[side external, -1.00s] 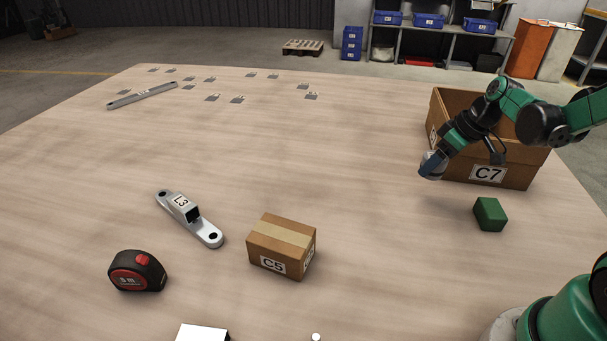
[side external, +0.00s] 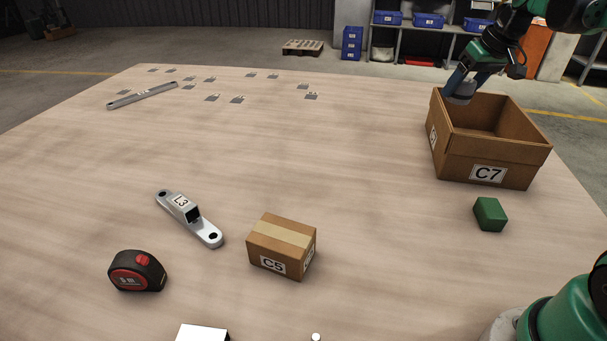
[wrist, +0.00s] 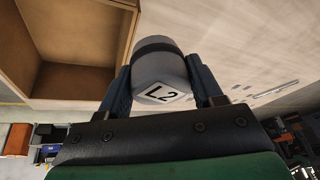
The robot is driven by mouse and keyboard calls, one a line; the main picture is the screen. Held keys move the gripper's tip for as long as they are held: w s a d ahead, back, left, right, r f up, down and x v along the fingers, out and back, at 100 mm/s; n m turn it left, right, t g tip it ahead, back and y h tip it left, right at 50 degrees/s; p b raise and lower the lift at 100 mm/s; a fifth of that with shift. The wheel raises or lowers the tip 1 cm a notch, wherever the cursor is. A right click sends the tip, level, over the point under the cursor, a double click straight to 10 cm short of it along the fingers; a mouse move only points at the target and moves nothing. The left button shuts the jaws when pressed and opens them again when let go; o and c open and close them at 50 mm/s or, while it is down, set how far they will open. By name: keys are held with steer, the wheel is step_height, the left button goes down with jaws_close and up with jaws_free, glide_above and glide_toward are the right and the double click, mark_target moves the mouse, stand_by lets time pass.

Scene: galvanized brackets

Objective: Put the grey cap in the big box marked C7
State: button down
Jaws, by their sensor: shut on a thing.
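The grey cap (wrist: 160,70) is a short cylinder with a dark band and a white label reading L2. My gripper (wrist: 162,88) is shut on it, one blue finger on each side. The big box marked C7 (side external: 487,154) is an open brown carton at the right of the table. In the wrist view the open box (wrist: 75,85) lies to the left of the cap. I cannot tell whether the cap is over the opening.
A green block (side external: 490,214) lies in front of the big box. A closed carton marked C5 (side external: 281,246), a bracket marked L3 (side external: 188,217) and a tape measure (side external: 137,271) stand nearer. A long grey bar (side external: 142,95) lies far left. The middle of the table is clear.

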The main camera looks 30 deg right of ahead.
steer(key=w+d+f+m+g+h, duration=0.1)
steer(key=d+f+m+h, duration=0.1)
steer(key=d+f+m, duration=0.55)
steer(key=w+d+f+m+g+h, duration=0.2)
steer(key=d+m, duration=0.3)
steer(key=d, duration=0.5)
steer(key=shift+m, duration=0.35)
steer(key=f, duration=0.8)
steer(key=shift+s+d+f, duration=0.15)
steer(key=shift+s+d, duration=0.05)
steer(key=shift+d, duration=0.05)
steer(key=shift+f, duration=0.15)
steer(key=shift+c, duration=0.7)
jaws_free()
